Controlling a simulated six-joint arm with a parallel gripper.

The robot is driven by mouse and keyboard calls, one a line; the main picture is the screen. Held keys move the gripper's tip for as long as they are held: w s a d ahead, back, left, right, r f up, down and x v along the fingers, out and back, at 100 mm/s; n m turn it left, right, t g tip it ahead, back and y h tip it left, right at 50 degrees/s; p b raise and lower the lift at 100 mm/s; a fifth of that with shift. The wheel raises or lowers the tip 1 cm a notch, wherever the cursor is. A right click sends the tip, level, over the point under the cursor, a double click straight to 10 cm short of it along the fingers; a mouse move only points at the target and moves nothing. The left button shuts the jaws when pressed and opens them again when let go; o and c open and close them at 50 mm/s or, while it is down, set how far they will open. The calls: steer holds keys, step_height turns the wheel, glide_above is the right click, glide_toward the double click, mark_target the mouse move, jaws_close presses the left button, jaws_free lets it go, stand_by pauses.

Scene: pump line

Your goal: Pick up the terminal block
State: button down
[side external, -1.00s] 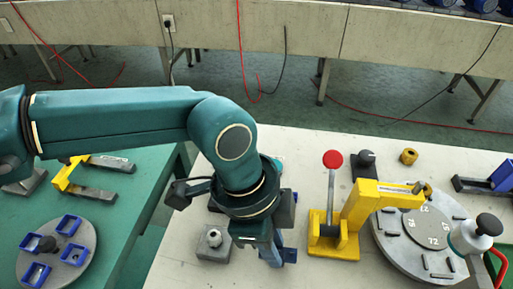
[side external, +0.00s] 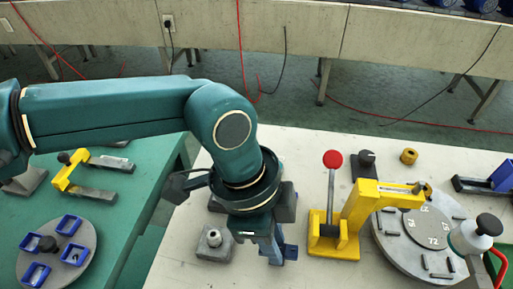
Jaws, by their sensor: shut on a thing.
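My gripper (side external: 270,250) points down over the pale bench, left of the yellow lever press. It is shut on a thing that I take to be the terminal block. The fingers and wrist hide most of that thing. A small blue piece (side external: 290,252) shows at the right of the fingertips; I cannot tell whether it is part of the block or of a holder. I also cannot tell whether the held thing touches the bench.
The yellow press (side external: 335,242) with its red-knobbed lever (side external: 332,160) stands close on the right, beside a round dial table (side external: 425,228). A grey block with a knob (side external: 213,245) sits close on the left. A disc with blue trays (side external: 57,250) lies on the green table.

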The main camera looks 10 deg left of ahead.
steer(key=shift+d+v, duration=0.2)
steer(key=shift+v, duration=0.55)
steer(key=shift+d+v, duration=0.15)
steer(key=shift+v, duration=0.55)
steer(key=shift+d+v, duration=0.2)
steer(key=shift+v, duration=0.55)
steer(key=shift+r, duration=0.1)
